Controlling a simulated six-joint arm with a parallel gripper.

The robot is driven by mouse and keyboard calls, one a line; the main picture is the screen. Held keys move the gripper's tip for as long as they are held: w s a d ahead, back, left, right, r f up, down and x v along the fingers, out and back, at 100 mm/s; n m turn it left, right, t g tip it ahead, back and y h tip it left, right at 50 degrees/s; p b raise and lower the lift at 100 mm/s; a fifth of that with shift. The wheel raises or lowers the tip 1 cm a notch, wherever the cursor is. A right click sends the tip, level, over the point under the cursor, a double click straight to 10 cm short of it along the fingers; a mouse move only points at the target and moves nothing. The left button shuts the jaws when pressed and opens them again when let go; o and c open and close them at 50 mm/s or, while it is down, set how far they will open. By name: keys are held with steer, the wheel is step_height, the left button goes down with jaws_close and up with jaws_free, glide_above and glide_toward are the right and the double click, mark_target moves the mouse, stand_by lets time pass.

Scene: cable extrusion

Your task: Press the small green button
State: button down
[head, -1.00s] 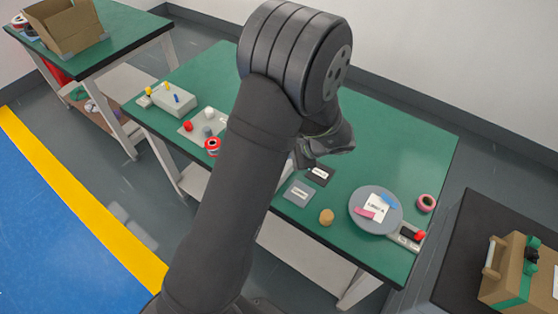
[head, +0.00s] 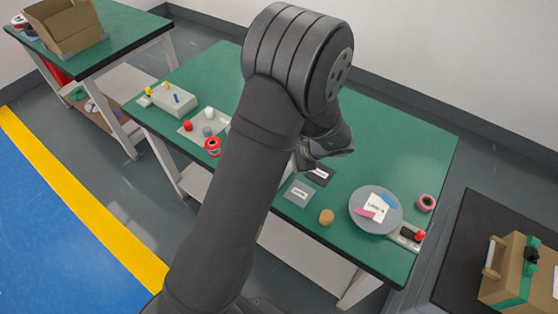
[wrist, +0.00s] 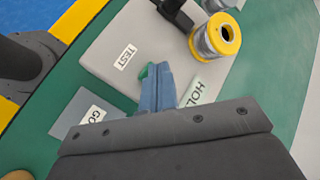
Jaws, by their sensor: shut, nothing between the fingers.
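In the wrist view, my gripper (wrist: 157,84) shows as blue-grey fingers closed together with nothing between them. The tips are over a grey box marked TEST (wrist: 108,38). A small green piece (wrist: 147,72), likely the green button, shows just beside the fingertips on the left and is partly hidden by them. I cannot tell whether the fingers touch it. In the head view my arm hides the grey box and the button, and my fingers are barely visible beside the dark card.
In the wrist view, a yellow spool (wrist: 216,36) stands right of the fingers, with a HOLD label (wrist: 201,92) below it. A grey GO card (wrist: 72,120) lies left.

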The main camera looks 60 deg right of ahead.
steer(key=shift+r, duration=0.95)
steer(key=shift+r, duration=2.5)
step_height(320, 180, up, 4)
steer(key=shift+f, duration=0.1)
